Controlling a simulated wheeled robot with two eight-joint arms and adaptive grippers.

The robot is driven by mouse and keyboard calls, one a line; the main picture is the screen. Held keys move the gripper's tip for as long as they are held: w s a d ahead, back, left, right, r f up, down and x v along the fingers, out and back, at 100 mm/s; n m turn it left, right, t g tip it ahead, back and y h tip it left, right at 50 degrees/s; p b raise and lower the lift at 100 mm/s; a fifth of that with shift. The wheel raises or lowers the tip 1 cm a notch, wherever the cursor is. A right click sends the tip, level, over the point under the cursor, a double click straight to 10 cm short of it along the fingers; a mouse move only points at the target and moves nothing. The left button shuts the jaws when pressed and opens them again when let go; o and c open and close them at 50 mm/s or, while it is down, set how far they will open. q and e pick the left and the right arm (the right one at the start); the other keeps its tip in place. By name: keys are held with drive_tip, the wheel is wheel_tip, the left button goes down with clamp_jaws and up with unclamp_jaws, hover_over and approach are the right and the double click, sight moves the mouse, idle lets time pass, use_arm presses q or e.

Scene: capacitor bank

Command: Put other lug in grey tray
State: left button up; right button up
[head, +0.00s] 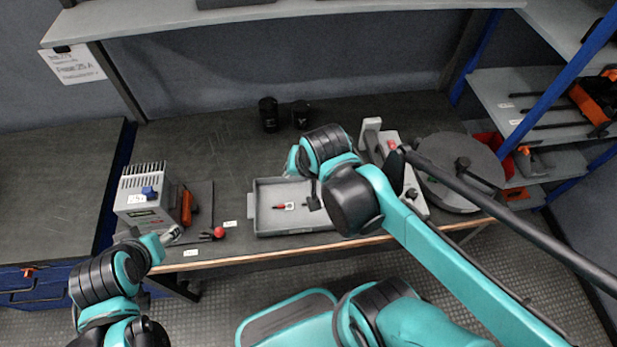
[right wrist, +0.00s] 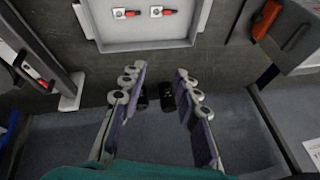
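The grey tray (head: 262,226) sits at the front of the bench. In the right wrist view the tray's wall (right wrist: 150,45) is at the top, and two red-sleeved lugs lie inside, one at left (right wrist: 126,13) and one at right (right wrist: 163,12). One lug (head: 281,206) shows in the tray in the head view. My right gripper (right wrist: 160,78) is open and empty, over the bench beyond the tray; my arm hides it in the head view. My left gripper (head: 173,236) is at the bench's front edge on the left, too small to judge its fingers.
Two black cylinders (head: 268,114) (head: 301,114) stand at the back. A grey fixture with a red part (head: 392,145) and a round grey disc (head: 470,165) stand on the right. A grey device (head: 146,195) and red-knobbed lever (head: 218,232) are on the left. The back-left bench is clear.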

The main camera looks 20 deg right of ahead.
drive_tip(key=shift+s+d+r+n+t, duration=0.3)
drive_tip(key=shift+s+n, duration=0.25)
drive_tip(key=shift+n, duration=0.5)
drive_tip(key=shift+s+d+r+n+t, duration=0.15)
drive_tip(key=shift+s+n+t, duration=0.3)
drive_tip(key=shift+n, duration=0.55)
drive_tip(key=shift+s+d+r+n+t, duration=0.2)
drive_tip(key=shift+s+n, duration=0.4)
drive_tip(key=shift+n, duration=0.45)
